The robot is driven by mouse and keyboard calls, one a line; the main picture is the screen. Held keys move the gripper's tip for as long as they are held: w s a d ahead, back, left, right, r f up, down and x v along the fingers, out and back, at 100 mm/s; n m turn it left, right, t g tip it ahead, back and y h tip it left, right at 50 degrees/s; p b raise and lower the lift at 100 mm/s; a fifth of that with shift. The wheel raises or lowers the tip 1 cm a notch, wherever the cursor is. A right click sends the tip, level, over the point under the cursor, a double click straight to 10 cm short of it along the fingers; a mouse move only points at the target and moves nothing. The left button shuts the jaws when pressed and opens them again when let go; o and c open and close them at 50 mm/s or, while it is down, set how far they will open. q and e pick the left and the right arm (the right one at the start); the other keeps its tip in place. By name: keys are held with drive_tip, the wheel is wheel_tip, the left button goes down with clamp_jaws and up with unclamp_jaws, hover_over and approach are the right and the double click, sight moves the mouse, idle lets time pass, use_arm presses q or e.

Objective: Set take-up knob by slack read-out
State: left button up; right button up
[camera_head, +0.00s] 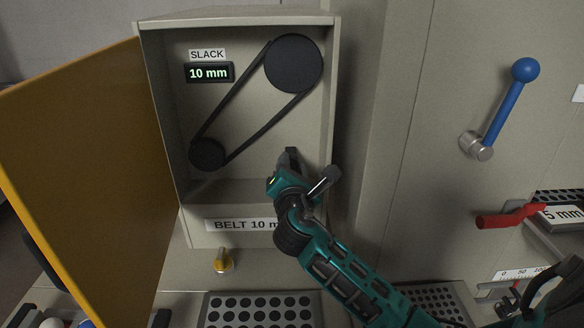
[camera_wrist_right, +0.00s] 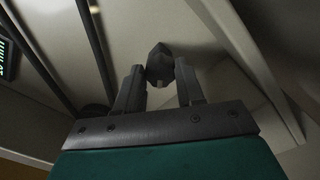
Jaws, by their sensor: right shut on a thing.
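The slack read-out (camera_head: 209,72) shows 10 mm in the open belt box, under a SLACK label (camera_head: 207,55). A black belt (camera_head: 236,90) runs around a large upper pulley (camera_head: 293,63) and a small lower pulley (camera_head: 207,153). My right gripper (camera_head: 291,160) reaches into the lower right of the box. In the right wrist view, the dark take-up knob (camera_wrist_right: 160,65) sits between its two fingers, and the gripper (camera_wrist_right: 159,88) is shut on it. In the head view my gripper hides the knob. My left gripper is out of view.
The yellow door (camera_head: 85,180) stands open at the left. A label reading "BELT 10 m" (camera_head: 240,225) is partly hidden by my right arm. A blue lever (camera_head: 508,102) and a red handle (camera_head: 505,217) are at the right.

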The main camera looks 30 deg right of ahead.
drive_tip(key=o, duration=1)
drive_tip(key=shift+o, duration=0.2)
drive_tip(key=v, duration=1.3)
drive_tip(key=shift+w, duration=0.1)
